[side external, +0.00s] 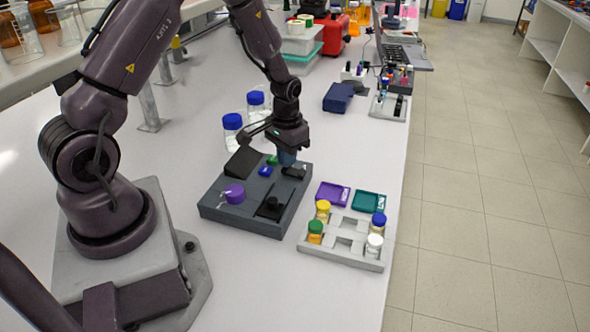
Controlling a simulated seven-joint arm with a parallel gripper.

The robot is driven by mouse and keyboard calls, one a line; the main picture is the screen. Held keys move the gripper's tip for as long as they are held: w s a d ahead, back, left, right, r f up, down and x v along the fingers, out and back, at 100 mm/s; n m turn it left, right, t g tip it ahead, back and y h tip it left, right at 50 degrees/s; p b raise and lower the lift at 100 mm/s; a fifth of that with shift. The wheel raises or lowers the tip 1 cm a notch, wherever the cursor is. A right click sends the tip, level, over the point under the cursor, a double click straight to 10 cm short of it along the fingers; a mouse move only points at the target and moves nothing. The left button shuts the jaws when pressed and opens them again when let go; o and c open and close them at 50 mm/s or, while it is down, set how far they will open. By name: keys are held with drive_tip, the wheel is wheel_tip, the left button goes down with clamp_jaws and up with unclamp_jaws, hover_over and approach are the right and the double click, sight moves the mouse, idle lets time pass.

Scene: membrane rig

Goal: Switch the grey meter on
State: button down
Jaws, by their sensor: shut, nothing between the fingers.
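The grey meter (245,222) is a dark grey box lying flat on the white bench. Its top carries a purple knob (234,193) at the left, a blue button (265,171), a green button (272,160), a raised black panel (242,162) at the back, and a black part with a round knob (271,204) at the front right. A small black part (294,173) sits near the right back edge. My gripper (287,160) points down, shut and empty, over the back right of the meter, just behind this part. I cannot tell whether its fingertips touch the meter.
A grey rack (340,257) with capped vials stands right of the meter, with a purple tray (333,195) and a green tray (369,201) behind it. Two blue-capped bottles (232,132) stand behind the meter. A dark blue box (338,98) lies farther back. The bench's right edge is close.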

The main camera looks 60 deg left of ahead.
drive_tip(key=shift+f, duration=0.6)
drive_tip(key=shift+r, duration=3.5)
drive_tip(key=s+d+g, duration=0.1)
drive_tip(key=s, duration=0.2)
wheel_tip(320, 180, up, 13)
drive_tip(key=t, duration=0.2)
hover_over(280, 179)
drive_tip(key=s+d, duration=0.6)
drive_tip(key=d, duration=0.1)
drive_tip(key=s+d+r+m+t, duration=0.3)
drive_tip(key=s+d+r, duration=0.3)
drive_tip(key=r, duration=0.3)
drive_tip(key=shift+s+d+r+t, duration=0.15)
drive_tip(key=shift+s+t, duration=0.5)
drive_tip(key=shift+t, duration=0.15)
